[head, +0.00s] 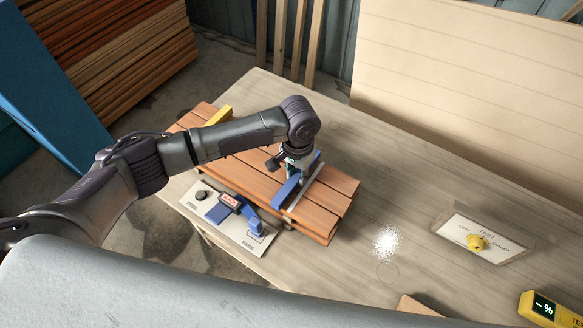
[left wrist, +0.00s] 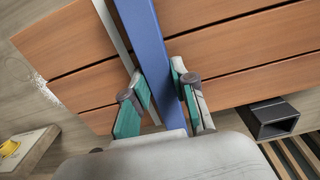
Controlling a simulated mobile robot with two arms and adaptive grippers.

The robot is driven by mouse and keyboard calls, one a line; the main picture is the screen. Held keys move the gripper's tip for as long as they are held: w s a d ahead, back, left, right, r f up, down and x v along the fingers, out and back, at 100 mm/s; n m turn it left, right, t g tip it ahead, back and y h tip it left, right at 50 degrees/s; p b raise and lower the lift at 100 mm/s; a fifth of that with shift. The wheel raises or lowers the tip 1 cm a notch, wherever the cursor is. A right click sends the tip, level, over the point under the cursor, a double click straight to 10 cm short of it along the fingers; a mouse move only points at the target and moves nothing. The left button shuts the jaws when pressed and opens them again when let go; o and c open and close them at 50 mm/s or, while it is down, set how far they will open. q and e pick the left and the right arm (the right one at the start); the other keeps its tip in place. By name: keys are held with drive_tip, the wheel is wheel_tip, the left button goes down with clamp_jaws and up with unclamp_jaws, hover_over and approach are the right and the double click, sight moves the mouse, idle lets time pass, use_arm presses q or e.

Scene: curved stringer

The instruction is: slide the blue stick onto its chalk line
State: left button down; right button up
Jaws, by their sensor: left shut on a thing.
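The blue stick (head: 286,190) lies across the reddish wooden boards (head: 330,200) near their right end. It also shows in the left wrist view (left wrist: 149,45). A pale straight line (head: 304,196), which looks like the chalk line, runs close beside the stick on its right. In the left wrist view the line (left wrist: 112,28) is just left of the stick and nearly parallel to it. My left gripper (left wrist: 160,100) is shut on the stick, one finger on each side. In the head view my left gripper (head: 297,172) hides the stick's middle. My right gripper is not in view.
A yellow stick (head: 218,116) lies at the boards' left end. A panel with a blue-handled device (head: 249,222) sits in front of the boards. A sign with a yellow knob (head: 478,242) and a yellow meter (head: 541,308) are at right. The table between is mostly clear.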

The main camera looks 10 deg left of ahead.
sight(307, 186)
use_arm(q)
drive_tip(key=shift+s+d+p, duration=0.3)
drive_tip(key=shift+d+p, duration=0.05)
drive_tip(key=shift+d, duration=0.35)
drive_tip(key=shift+s+d+p, duration=0.3)
drive_tip(key=shift+d, duration=0.4)
drive_tip(key=c, duration=0.9)
unclamp_jaws()
drive_tip(key=shift+o, duration=0.2)
wheel_tip(307, 186, up, 12)
